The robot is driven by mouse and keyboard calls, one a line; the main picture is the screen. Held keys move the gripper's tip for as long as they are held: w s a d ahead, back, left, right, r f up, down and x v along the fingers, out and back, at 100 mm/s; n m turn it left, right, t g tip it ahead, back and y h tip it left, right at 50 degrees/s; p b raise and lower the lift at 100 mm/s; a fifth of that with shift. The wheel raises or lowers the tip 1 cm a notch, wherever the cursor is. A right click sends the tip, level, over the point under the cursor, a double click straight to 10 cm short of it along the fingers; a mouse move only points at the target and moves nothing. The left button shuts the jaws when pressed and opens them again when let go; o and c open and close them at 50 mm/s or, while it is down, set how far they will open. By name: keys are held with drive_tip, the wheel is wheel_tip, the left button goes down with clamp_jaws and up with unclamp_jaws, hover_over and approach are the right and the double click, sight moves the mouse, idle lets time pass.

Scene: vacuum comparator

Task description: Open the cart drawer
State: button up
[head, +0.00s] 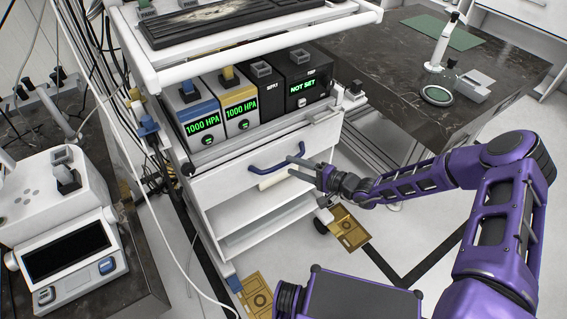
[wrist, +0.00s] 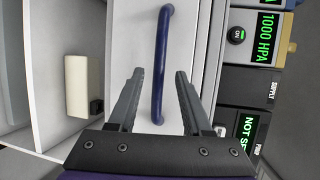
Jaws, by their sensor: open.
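The cart drawer (head: 228,197) is a white front on the white cart, below the shelf of display boxes, and looks closed. Its blue bar handle (head: 277,163) runs across the front; in the wrist view the handle (wrist: 161,60) stands upright in the picture. My gripper (head: 306,170) is at the right end of the handle in the head view. In the wrist view my gripper (wrist: 156,74) is open, with the handle's near end between its two fingers and a gap on each side. I cannot tell how deep the handle sits between them.
A cream block (wrist: 82,86) is beside the drawer front in the wrist view. Display boxes (head: 240,107) stand on the shelf above. A dark-topped bench (head: 370,62) is to the right, another bench (head: 131,235) to the left. Floor in front of the cart is partly clear.

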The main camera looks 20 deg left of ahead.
sight(284, 161)
drive_tip(key=shift+x, duration=2.25)
drive_tip(key=shift+c, duration=0.2)
clamp_jaws()
